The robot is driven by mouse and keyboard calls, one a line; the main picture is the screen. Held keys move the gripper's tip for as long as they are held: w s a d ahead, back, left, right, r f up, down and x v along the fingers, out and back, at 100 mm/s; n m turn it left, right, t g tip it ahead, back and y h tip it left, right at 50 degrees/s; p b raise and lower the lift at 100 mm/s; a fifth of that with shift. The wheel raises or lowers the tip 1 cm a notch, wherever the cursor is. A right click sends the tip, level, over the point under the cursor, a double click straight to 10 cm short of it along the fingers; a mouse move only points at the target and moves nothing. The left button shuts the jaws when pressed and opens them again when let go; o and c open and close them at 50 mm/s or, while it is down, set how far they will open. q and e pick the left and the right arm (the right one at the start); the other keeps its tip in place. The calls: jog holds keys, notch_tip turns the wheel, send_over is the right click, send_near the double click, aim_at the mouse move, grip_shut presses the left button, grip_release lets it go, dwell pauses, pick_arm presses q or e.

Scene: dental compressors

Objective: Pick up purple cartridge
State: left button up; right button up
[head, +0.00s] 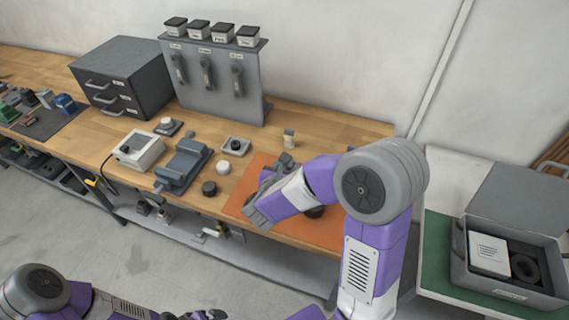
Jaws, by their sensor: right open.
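I cannot make out a purple cartridge in the head view; the purple areas that show are my own arm parts. My right gripper (257,213) is low over the orange mat (330,236) on the wooden workbench. It is open, and no object can be seen between its fingers. My right forearm and wrist cover much of the mat. A dark round thing (316,211) shows partly under my wrist. My left arm is low at the bottom left, with its end cut by the bottom edge, so its finger state is unclear.
Left of the mat are a black puck (209,188), a white puck (223,167), a grey vise-like fixture (183,165) and a white meter (138,148). A drawer cabinet (122,78) and a tool rack (212,80) stand behind. A grey bin (508,262) is at right.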

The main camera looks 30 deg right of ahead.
jog(key=x, duration=0.6)
jog(key=shift+w+f, duration=0.15)
jog(key=shift+c, duration=0.2)
grip_shut()
